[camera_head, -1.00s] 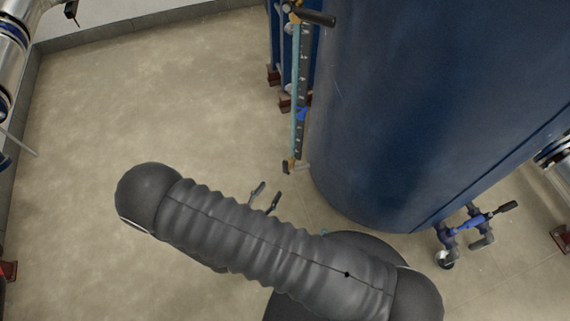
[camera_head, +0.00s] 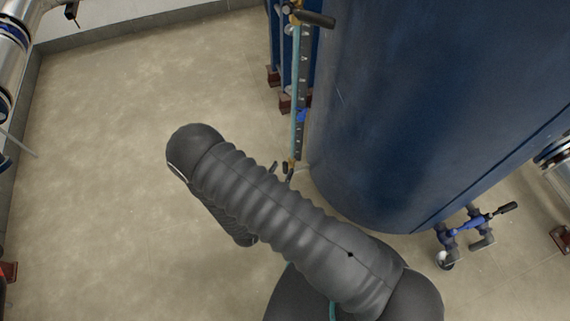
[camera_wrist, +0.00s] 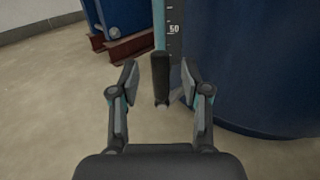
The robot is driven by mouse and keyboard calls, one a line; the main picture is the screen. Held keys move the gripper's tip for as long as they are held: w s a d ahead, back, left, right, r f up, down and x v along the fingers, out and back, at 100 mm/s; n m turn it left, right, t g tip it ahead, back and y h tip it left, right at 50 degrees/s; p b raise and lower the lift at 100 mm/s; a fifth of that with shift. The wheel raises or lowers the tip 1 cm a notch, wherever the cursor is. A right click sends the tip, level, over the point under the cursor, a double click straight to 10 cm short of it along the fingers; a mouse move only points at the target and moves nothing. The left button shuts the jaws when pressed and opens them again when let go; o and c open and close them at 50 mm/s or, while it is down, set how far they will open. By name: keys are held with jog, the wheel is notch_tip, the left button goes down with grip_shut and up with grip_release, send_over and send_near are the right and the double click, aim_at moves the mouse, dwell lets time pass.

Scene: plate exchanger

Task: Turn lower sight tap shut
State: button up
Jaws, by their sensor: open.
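My gripper (camera_wrist: 159,80) is open, with one finger on either side of the handle in the picture. I cannot tell how deep the handle sits between the fingers, and no contact shows. In the head view the tap (camera_head: 289,165) is at the foot of the gauge, next to my fingertips (camera_head: 281,169). My arm covers most of my gripper there.
The large blue tank (camera_head: 420,110) stands right beside the gauge. The upper tap's black handle (camera_head: 314,18) sticks out at the gauge's top. The floor on the left is clear.

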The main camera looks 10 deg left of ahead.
aim_at(284, 167)
jog(key=shift+x, duration=1.55)
grip_shut()
